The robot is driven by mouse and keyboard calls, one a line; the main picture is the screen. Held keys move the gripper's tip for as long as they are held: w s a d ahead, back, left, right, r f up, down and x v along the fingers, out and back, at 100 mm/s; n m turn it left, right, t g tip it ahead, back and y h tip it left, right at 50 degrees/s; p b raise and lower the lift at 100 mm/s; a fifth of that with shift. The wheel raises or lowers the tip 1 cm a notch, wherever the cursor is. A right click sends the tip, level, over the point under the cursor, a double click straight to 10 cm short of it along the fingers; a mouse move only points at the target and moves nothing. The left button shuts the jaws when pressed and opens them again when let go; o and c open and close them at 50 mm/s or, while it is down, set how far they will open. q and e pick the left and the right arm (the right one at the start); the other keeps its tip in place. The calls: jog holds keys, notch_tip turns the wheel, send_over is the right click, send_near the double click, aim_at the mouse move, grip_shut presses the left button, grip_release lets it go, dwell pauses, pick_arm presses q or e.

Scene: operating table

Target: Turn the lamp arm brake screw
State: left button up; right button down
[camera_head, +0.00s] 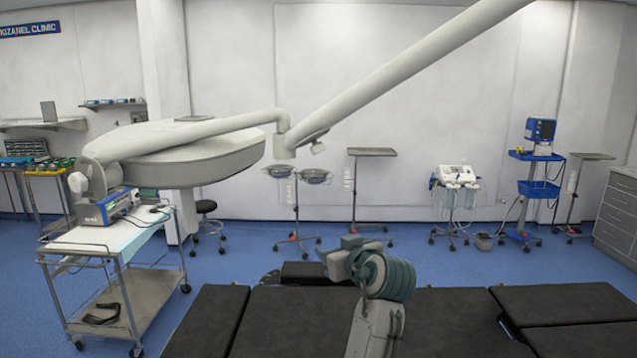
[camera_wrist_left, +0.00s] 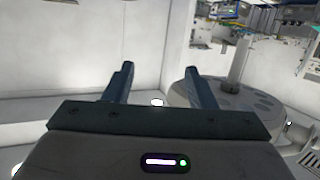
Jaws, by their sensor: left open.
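The white lamp arm (camera_head: 410,70) comes down from the upper right to an elbow joint (camera_head: 283,143). From there a second link (camera_head: 215,125) runs left to the large round lamp head (camera_head: 195,160). My left gripper (camera_head: 345,250) is below and to the right of the elbow, apart from the lamp. In the left wrist view its two fingers (camera_wrist_left: 158,78) stand apart with nothing between them. My right gripper is not in view.
Black operating table pads (camera_head: 270,325) lie below my arm. A steel cart (camera_head: 105,245) with a blue device stands at the left. Stands, a blue monitor trolley (camera_head: 535,165) and grey drawers (camera_head: 615,215) line the back and right. The space around my gripper is clear.

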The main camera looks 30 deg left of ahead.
aim_at(320, 150)
pick_arm(q)
notch_tip(320, 150, up, 19)
jog(key=d+n+y, duration=0.2)
jog(key=n+y, duration=0.2)
jog(key=n, duration=0.1)
jog(key=shift+g, duration=0.4)
jog(key=p+x, duration=0.2)
jog(key=x, duration=0.1)
jog(key=p+x, duration=0.2)
jog(key=x, duration=0.1)
jog(key=p+x, duration=0.2)
jog(key=x, duration=0.2)
jog(key=shift+w+r, duration=0.15)
jog(key=shift+r, duration=0.2)
jog(key=shift+w+a+f, duration=0.15)
jog(key=shift+w+a, duration=0.1)
jog(key=shift+a, duration=0.15)
jog(key=c, duration=1)
